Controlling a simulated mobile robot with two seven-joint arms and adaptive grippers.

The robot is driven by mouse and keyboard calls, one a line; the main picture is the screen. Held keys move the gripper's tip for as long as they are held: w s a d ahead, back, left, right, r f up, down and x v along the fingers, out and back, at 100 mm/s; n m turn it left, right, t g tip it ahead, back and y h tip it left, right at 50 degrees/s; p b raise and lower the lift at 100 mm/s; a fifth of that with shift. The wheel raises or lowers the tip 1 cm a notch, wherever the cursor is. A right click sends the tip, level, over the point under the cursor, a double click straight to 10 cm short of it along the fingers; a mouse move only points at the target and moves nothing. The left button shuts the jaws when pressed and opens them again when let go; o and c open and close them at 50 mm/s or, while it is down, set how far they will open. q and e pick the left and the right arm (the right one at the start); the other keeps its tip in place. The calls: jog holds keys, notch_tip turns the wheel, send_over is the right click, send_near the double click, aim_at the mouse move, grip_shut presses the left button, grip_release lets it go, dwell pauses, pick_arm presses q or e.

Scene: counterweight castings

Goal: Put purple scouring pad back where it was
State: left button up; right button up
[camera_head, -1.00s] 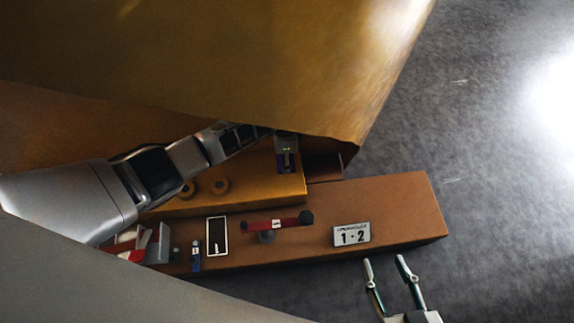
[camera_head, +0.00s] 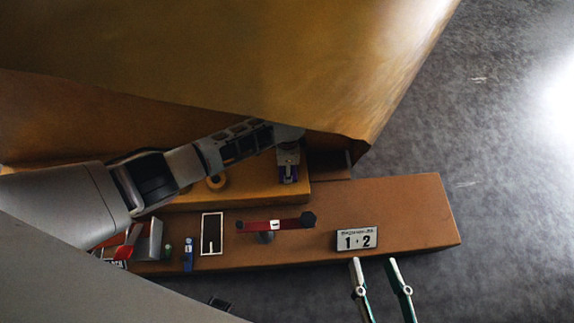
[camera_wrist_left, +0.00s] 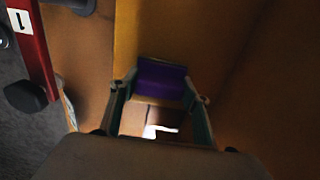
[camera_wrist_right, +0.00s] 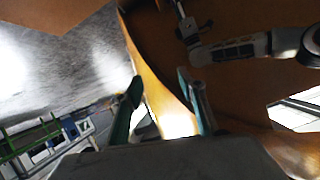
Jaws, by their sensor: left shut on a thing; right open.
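The purple scouring pad (camera_wrist_left: 161,80) is between the fingertips of my left gripper (camera_wrist_left: 161,92), which is shut on it. In the head view the pad (camera_head: 289,180) shows as a small purple patch below the left gripper (camera_head: 288,162), over the right end of the raised tan ledge (camera_head: 240,192). Whether the pad touches the ledge is unclear. My right gripper (camera_head: 374,266) is open and empty, just in front of the lower brown shelf (camera_head: 415,215); its open fingers also show in the right wrist view (camera_wrist_right: 160,90).
On the shelf stand a "1 2" sign (camera_head: 357,239), a red bar with dark knob (camera_head: 285,224), a white-framed dark panel (camera_head: 211,234) and a small blue item (camera_head: 188,255). A large brown overhang (camera_head: 250,60) covers the back. The shelf's right end is clear.

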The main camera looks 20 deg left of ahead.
pick_arm(q)
jog(key=o, duration=1.5)
jog(key=shift+f, duration=0.15)
jog(key=r, duration=0.1)
jog(key=r+p, duration=0.1)
jog(key=shift+w+r, duration=0.25)
jog(key=shift+r, duration=0.1)
notch_tip(320, 180, up, 2)
jog(key=shift+w+r+p, duration=0.15)
jog(key=shift+p, duration=0.5)
notch_tip(320, 180, up, 6)
jog(key=p, duration=0.3)
jog(key=shift+r, duration=0.15)
jog(key=shift+s+r+p, duration=0.5)
pick_arm(e)
jog(key=s+d+f+n+g+h, duration=0.1)
jog(key=d+f+n, duration=0.1)
jog(key=d, duration=0.3)
jog(key=shift+d+n, duration=0.4)
